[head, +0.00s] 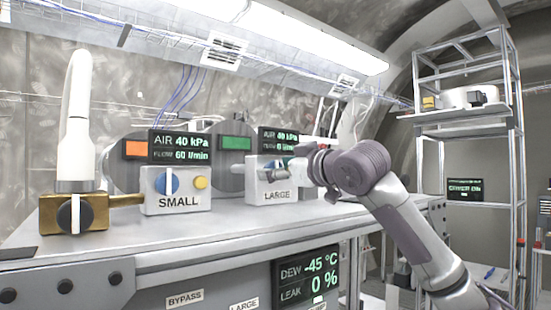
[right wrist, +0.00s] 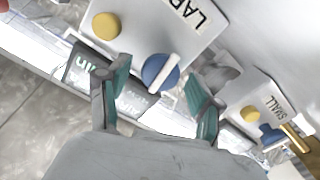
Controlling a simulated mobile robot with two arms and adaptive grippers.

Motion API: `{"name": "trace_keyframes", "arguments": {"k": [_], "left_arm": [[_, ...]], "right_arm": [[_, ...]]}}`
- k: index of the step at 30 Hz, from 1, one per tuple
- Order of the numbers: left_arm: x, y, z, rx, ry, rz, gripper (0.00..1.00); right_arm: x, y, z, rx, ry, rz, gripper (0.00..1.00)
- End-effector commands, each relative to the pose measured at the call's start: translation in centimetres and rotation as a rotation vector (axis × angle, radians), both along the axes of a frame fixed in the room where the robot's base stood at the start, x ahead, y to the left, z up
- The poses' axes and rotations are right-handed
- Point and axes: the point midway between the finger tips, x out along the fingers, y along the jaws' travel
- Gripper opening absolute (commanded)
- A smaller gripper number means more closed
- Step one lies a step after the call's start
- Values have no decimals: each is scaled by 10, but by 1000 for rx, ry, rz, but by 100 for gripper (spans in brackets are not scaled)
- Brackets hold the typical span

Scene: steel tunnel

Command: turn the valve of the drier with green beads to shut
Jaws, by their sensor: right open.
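The drier with the green window (head: 236,143) stands behind the box marked LARGE (head: 277,196). The LARGE box carries a round blue valve knob (right wrist: 152,68) with a white bar handle, which lies diagonally in the right wrist view. My right gripper (head: 284,166) is in front of this box and partly hides the knob in the head view. In the right wrist view its two teal-padded fingers (right wrist: 160,75) are open, one on each side of the knob. I cannot tell whether they touch it. My left gripper is not in view.
To the left, the SMALL box (head: 178,204) has a blue knob (head: 172,182) and a yellow button (head: 200,182), with an orange window (head: 136,148) behind. A brass block (head: 80,213) with a black knob stands far left. A yellow button (right wrist: 106,25) is beside the LARGE knob.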

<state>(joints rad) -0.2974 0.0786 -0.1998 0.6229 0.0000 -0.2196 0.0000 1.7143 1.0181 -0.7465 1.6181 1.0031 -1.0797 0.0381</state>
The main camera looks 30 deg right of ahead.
Motion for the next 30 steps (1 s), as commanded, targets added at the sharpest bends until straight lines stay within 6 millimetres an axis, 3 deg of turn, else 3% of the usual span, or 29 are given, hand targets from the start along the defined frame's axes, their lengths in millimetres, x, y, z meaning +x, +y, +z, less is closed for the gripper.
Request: {"name": "trace_keyframes", "arguments": {"k": [4, 13, 24, 30], "left_arm": [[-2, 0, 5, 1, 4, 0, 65], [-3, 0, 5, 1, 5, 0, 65], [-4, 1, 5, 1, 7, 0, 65], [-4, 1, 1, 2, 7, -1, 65]], "right_arm": [[9, 0, 1, 1, 0, 0, 65], [11, 1, -1, 0, 0, 0, 64], [10, 0, -1, 0, 0, -1, 5], [11, 1, -2, 73, 6, 1, 5]]}}
